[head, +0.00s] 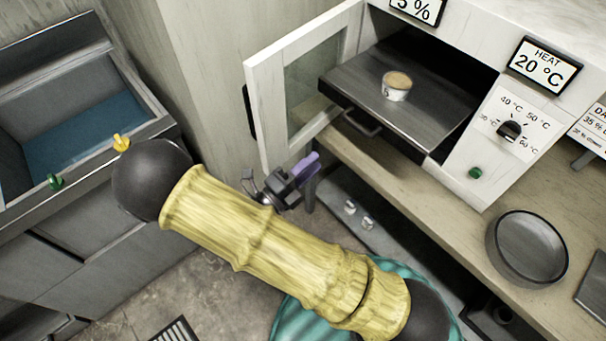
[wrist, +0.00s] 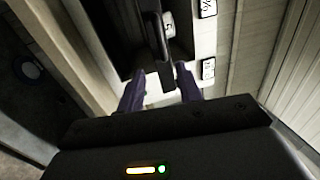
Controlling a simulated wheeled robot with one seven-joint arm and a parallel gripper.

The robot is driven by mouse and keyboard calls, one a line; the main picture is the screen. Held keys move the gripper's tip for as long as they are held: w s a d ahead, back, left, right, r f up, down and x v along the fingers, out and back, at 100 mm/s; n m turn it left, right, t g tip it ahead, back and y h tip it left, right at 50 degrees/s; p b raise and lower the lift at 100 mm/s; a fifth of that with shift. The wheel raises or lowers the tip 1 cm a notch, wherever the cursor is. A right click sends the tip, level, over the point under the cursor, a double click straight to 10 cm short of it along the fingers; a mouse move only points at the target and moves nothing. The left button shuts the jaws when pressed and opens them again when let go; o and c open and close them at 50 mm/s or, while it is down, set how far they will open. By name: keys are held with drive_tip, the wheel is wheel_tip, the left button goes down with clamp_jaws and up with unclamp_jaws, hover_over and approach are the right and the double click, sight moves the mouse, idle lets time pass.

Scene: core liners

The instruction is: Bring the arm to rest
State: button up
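My yellow arm (head: 265,237) stretches across the lower middle of the head view, with black joints at both ends. My gripper (head: 313,160), with purple fingers, is beside the open oven door's lower edge, left of and below the pulled-out tray's handle (head: 362,124). In the wrist view my gripper (wrist: 160,72) shows two fingers apart with nothing clearly held. A dark bar (wrist: 157,35) lies ahead of the gap between them; I cannot tell whether it touches them.
The oven door (head: 300,85) stands open to the left. The dark tray (head: 435,95) sticks out, bearing a small cup (head: 397,86). A grey bowl (head: 527,248) stands on the wooden counter (head: 420,180). A sink unit (head: 75,100) is at left, with floor (head: 225,285) between.

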drive_tip(key=shift+v, duration=1.1)
drive_tip(key=shift+d, duration=0.1)
